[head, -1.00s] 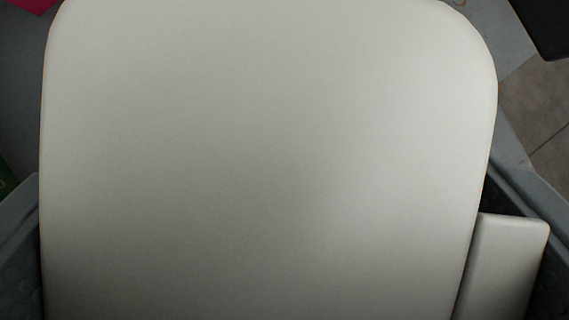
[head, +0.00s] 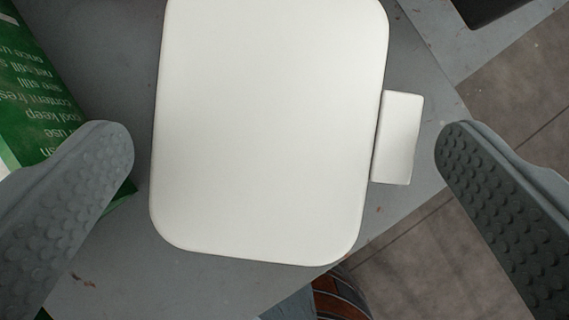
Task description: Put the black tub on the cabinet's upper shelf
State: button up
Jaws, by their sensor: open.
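A white rounded box-like object (head: 265,130) with a small white tab (head: 398,138) on its right side is seen from above, on a grey surface. My gripper (head: 286,150) is open, with one grey studded finger on each side of the white object and a gap at both sides. Nothing is held. A black object (head: 488,8) is cut off at the top right corner. It may be the black tub, but too little shows to tell. The cabinet and its shelf are not in view.
A green printed packet (head: 35,90) lies at the left, close to my left finger. The grey surface (head: 110,255) ends in a slanting edge at the right, with floor tiles (head: 430,260) below. A brown striped object (head: 338,298) shows at the bottom edge.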

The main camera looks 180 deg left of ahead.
jog(key=v, duration=0.6)
jog(key=shift+r, duration=0.25)
jog(key=shift+s, duration=0.1)
